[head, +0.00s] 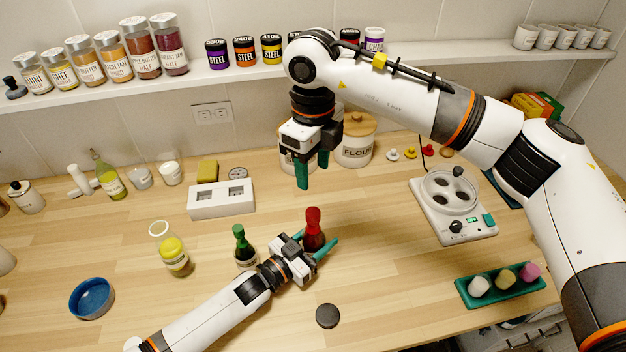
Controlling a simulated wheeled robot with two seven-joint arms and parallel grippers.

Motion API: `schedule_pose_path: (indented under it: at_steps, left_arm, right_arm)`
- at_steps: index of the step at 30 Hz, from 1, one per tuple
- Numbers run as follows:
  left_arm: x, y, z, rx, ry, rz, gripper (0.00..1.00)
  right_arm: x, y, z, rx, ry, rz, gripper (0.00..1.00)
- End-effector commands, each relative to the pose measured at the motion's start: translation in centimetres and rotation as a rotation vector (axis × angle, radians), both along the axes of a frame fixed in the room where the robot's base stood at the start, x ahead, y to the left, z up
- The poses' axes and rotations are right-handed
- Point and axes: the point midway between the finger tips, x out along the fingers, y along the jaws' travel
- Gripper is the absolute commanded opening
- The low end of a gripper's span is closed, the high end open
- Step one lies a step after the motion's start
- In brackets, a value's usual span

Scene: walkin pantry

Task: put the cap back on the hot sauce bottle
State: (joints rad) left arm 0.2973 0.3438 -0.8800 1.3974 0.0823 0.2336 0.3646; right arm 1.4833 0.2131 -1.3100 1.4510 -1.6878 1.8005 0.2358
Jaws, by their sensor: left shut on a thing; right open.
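A red-topped bottle with dark red contents (314,232), which looks like the hot sauce bottle, stands upright on the counter. My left gripper (312,243) is shut on it from the front, with a teal finger on either side. The gripper hides its lower part. I cannot tell whether the red top is a cap or the bare neck. A dark round disc (327,316), possibly a lid, lies flat in front of the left gripper. My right gripper (312,171) is open and empty, pointing down above and behind the bottle.
A green-topped bottle (243,244) stands close left of my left gripper. A yellow-filled jar (174,256) and blue bowl (92,298) are further left. A hot plate device (452,205) and teal tray (500,298) are right. Small coloured knobbed pieces (428,150) lie at the back.

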Motion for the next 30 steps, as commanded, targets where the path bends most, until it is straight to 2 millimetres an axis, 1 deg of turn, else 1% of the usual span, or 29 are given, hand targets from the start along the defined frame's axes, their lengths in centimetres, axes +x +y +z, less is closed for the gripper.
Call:
schedule_pose_path:
  at_steps: [3,10,11,12,15,25,28,30]
  left_arm:
    - [0.0,0.0,0.0,0.000,0.000,0.000,0.00]
    - [0.0,0.0,0.0,0.000,0.000,0.000,0.00]
    - [0.0,0.0,0.0,0.000,0.000,0.000,0.53]
    - [0.0,0.0,0.0,0.000,0.000,0.000,0.60]
    - [0.0,0.0,0.0,0.000,0.000,0.000,0.75]
    - [-0.2,0.2,-0.1,0.000,0.000,0.000,0.75]
    - [-0.9,1.0,-0.2,0.001,0.002,0.000,0.75]
    - [-1.8,1.9,-0.3,0.001,0.001,0.000,0.75]
  right_arm:
    - [0.0,0.0,0.5,0.001,0.001,0.000,0.51]
    - [0.0,0.0,0.5,0.001,0.001,0.000,0.51]
    - [0.0,0.0,0.5,0.001,0.001,0.000,0.51]
    - [0.0,0.0,0.5,0.001,0.001,0.000,0.51]
    - [0.0,0.0,0.5,0.001,0.001,0.000,0.51]
    - [0.0,0.0,0.4,0.001,0.001,0.000,0.51]
    - [0.0,0.0,0.1,0.001,0.001,0.000,0.51]
    - [0.0,0.0,-0.1,0.001,0.001,0.000,0.51]
